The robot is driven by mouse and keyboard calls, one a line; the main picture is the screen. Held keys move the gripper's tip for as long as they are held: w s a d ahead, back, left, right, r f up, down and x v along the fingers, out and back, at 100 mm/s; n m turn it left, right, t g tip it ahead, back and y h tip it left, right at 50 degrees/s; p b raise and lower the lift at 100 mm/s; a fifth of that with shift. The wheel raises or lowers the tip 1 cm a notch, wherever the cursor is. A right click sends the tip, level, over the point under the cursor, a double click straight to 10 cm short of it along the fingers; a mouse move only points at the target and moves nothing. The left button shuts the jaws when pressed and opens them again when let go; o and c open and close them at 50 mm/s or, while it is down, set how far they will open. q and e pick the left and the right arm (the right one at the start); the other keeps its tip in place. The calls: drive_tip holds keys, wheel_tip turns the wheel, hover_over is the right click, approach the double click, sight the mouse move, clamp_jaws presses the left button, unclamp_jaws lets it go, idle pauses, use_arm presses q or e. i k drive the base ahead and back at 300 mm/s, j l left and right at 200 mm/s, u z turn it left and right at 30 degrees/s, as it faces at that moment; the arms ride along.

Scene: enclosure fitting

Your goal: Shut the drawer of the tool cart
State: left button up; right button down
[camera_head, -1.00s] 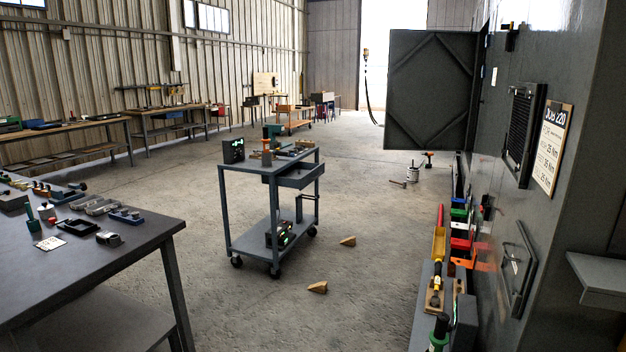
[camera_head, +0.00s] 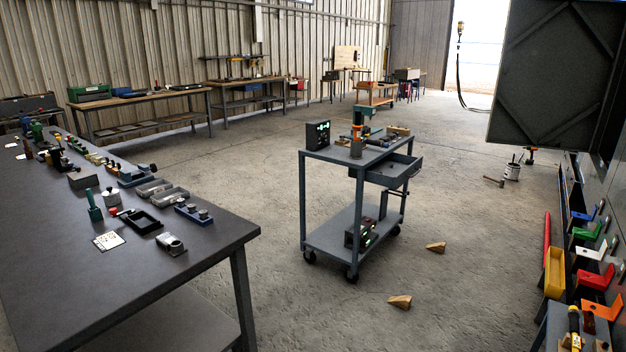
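The grey tool cart (camera_head: 331,158) stands on the concrete floor a little right of the middle of the head view. Its drawer (camera_head: 393,173) sits under the top shelf and sticks out toward the right, pulled open. The drawer's inside shows as a dark tray. Tools, a black box with green lights (camera_head: 318,135) and an orange-and-green tool (camera_head: 357,135) stand on the cart top. Neither of my grippers shows in the head view.
A dark workbench (camera_head: 200,240) with small parts fills the left front. Two wooden wedges (camera_head: 399,301) lie on the floor near the cart. A dark open door panel (camera_head: 555,75) and a rack of coloured brackets (camera_head: 595,280) line the right. Floor between bench and cart is clear.

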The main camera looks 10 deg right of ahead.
sight(390, 167)
drive_tip(key=i+z, duration=0.3)
drive_tip(key=i, duration=0.25)
drive_tip(key=i+z, duration=0.3)
drive_tip(key=i, duration=0.3)
drive_tip(key=i+j+z, duration=0.25)
drive_tip(key=i, duration=0.3)
drive_tip(key=i+l+u, duration=0.15)
drive_tip(key=i, duration=0.3)
drive_tip(key=i+l+u, duration=0.2)
drive_tip(key=i+l, duration=0.15)
drive_tip(key=i, duration=0.1)
